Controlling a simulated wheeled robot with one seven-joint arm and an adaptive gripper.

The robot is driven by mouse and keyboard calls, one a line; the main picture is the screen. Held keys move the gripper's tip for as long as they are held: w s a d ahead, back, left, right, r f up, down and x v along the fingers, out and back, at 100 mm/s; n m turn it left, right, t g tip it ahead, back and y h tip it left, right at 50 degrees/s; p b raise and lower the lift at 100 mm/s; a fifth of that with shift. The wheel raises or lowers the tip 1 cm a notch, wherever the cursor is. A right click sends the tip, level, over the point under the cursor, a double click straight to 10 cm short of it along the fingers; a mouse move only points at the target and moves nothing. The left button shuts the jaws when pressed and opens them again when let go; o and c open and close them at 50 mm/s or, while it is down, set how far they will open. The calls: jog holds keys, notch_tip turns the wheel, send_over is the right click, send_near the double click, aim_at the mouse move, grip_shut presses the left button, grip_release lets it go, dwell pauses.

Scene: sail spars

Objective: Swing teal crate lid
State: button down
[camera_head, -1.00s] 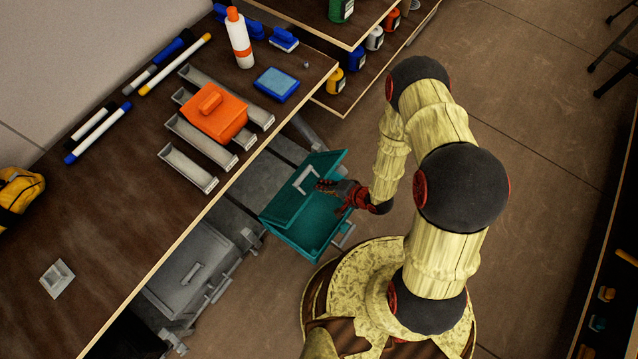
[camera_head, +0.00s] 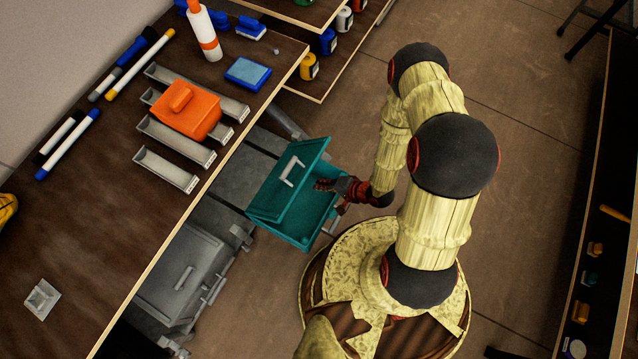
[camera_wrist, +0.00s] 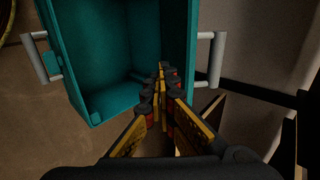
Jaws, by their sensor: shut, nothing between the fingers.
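The teal crate (camera_head: 301,240) stands on the floor beside the workbench, left of my base. Its teal lid (camera_head: 283,195) is raised at a slant, partly open, with a pale handle (camera_head: 291,170) on its outer face. My gripper (camera_head: 322,185) is shut and empty at the crate's opening, close to the lid's right edge; contact cannot be told. In the wrist view, the shut fingers (camera_wrist: 165,80) lie before the crate's open interior (camera_wrist: 115,75), near its right-hand teal panel. Grey handles show on both sides.
A grey crate (camera_head: 180,275) with a closed lid stands in front-left of the teal one. The dark workbench (camera_head: 95,225) carries an orange block (camera_head: 186,110), grey trays, markers and a bottle. Open floor (camera_head: 530,150) lies right of my arm.

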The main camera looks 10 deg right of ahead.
jog(key=s+d+f+b, duration=0.2)
jog(key=s+d+f, duration=0.1)
jog(key=d, duration=0.1)
jog(key=shift+s+f, duration=0.25)
jog(key=shift+f, duration=0.15)
jog(key=c, duration=2.3)
grip_release()
jog(key=shift+o, duration=0.9)
jog(key=v, duration=0.7)
jog(key=shift+d+r, duration=0.15)
jog(key=shift+r, duration=0.05)
